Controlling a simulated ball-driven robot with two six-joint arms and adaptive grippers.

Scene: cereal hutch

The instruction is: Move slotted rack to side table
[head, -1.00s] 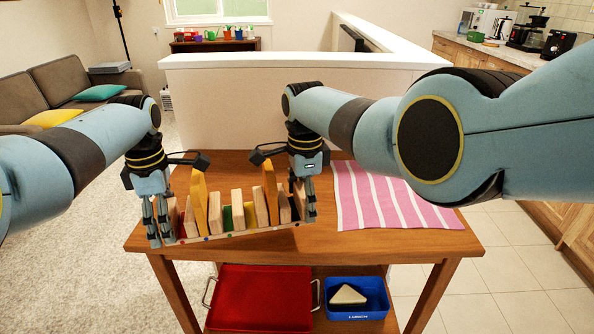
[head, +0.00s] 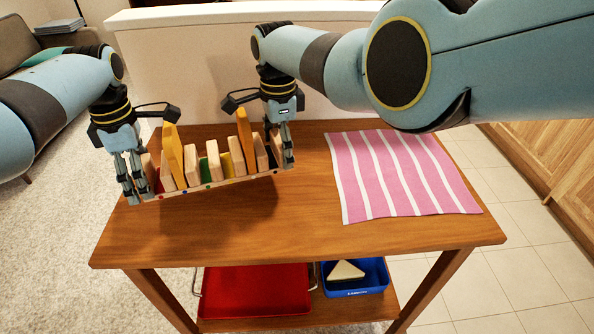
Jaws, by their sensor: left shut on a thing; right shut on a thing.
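The slotted rack (head: 215,186) is a long, low wooden holder with upright blocks in it, some plain wood, some yellow, green and red. It is in the head view over the left part of the wooden side table (head: 300,237). My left gripper (head: 134,196) is shut on the rack's left end. My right gripper (head: 287,160) is shut on its right end. The rack tilts slightly, its right end higher in the picture. A shadow lies below it on the tabletop, and it appears held a little above the surface.
A pink and white striped cloth (head: 400,178) covers the right part of the tabletop. On the lower shelf are a red tray (head: 255,291) and a blue box (head: 372,275) holding a sandwich-shaped wedge (head: 346,271). A low white wall (head: 190,75) stands behind. The front middle of the tabletop is bare.

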